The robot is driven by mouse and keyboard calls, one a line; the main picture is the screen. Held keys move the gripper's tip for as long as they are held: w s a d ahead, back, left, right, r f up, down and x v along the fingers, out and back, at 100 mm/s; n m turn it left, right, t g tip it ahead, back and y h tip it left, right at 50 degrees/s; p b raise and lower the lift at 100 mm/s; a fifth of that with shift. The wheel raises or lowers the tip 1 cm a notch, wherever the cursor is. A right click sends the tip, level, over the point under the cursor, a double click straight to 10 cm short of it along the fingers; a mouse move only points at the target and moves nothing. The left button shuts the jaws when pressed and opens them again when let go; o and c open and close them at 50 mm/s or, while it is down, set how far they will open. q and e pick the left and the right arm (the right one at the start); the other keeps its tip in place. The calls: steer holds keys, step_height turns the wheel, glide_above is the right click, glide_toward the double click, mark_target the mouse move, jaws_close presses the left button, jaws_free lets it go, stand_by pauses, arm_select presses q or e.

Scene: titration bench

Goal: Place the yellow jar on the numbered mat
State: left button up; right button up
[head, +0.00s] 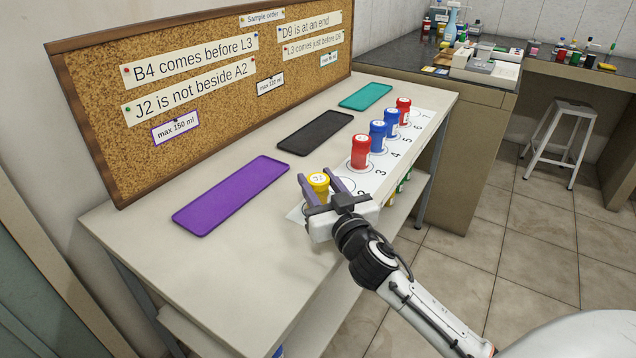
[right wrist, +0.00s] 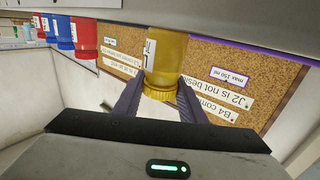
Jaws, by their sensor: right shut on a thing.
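The yellow jar (head: 318,184) is upright between the fingers of my right gripper (head: 320,187), which is shut on it near its cap. It is over the near end of the white numbered mat (head: 376,181); I cannot tell whether its base touches the mat. In the right wrist view, which is upside down, the yellow jar (right wrist: 166,58) has its cap between the two fingers (right wrist: 160,97). The gripper hides part of the mat's near end. My left gripper is not in view.
A red jar (head: 360,152), two blue jars (head: 377,137) and a farther red jar (head: 403,111) stand along the mat. Purple (head: 230,195), black (head: 315,132) and teal (head: 366,96) trays lie to its left. A corkboard (head: 200,80) with notes stands behind. The table's near left is clear.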

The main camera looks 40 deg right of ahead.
steer(key=shift+f, duration=0.15)
steer(key=o, duration=1.1)
steer(key=shift+r, duration=0.2)
steer(key=b+v, duration=0.1)
steer(key=v, duration=0.9)
steer(key=shift+s+a+f, duration=0.1)
steer(key=shift+s+a, duration=0.1)
steer(key=shift+s, duration=0.15)
steer(key=shift+s+a, duration=0.1)
steer(key=shift+s, duration=0.5)
